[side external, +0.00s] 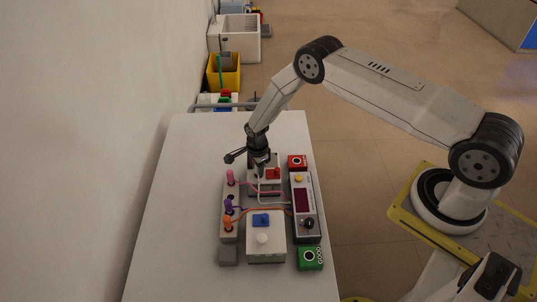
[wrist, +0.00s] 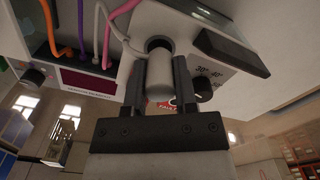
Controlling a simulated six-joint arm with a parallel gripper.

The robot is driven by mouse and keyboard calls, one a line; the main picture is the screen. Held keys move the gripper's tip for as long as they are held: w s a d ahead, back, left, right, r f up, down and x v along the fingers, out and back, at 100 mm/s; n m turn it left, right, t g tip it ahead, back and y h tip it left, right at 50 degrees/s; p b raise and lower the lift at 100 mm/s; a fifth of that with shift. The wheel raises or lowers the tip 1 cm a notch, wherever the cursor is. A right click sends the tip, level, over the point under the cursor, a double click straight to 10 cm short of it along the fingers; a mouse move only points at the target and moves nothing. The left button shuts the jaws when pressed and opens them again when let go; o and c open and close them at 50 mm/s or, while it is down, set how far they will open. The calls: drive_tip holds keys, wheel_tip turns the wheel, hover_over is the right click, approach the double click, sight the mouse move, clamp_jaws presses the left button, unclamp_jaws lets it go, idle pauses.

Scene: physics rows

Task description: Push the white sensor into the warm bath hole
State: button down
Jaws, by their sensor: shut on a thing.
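My gripper (wrist: 160,85) is shut on the white sensor (wrist: 160,68), a pale cylinder with a white cable. In the wrist view the sensor's far end meets a dark round hole (wrist: 152,44) in a pale box; how deep it sits cannot be told. In the side view my gripper (side external: 259,163) points down over the back box with a red block (side external: 272,174), which looks like the warm bath (side external: 254,187). My gripper hides the hole and most of the sensor there.
Pink, purple and orange sensors stand in a grey rack (side external: 229,222) at the left, with cables running to the meter box (side external: 305,228). A box with a blue block (side external: 262,220) stands in front. Red (side external: 297,161) and green (side external: 310,258) button boxes stand at the right. The table's left side is clear.

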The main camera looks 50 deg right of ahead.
drive_tip(key=shift+f, duration=0.5)
idle(0.3)
unclamp_jaws()
drive_tip(key=shift+w+r, duration=0.1)
drive_tip(key=shift+r, duration=0.1)
idle(0.3)
drive_tip(key=shift+w+r, duration=0.15)
drive_tip(key=shift+r, duration=0.4)
drive_tip(key=shift+s+r, duration=0.15)
drive_tip(key=shift+r, duration=1.1)
drive_tip(key=shift+s+r, duration=0.15)
drive_tip(key=shift+r, duration=1.1)
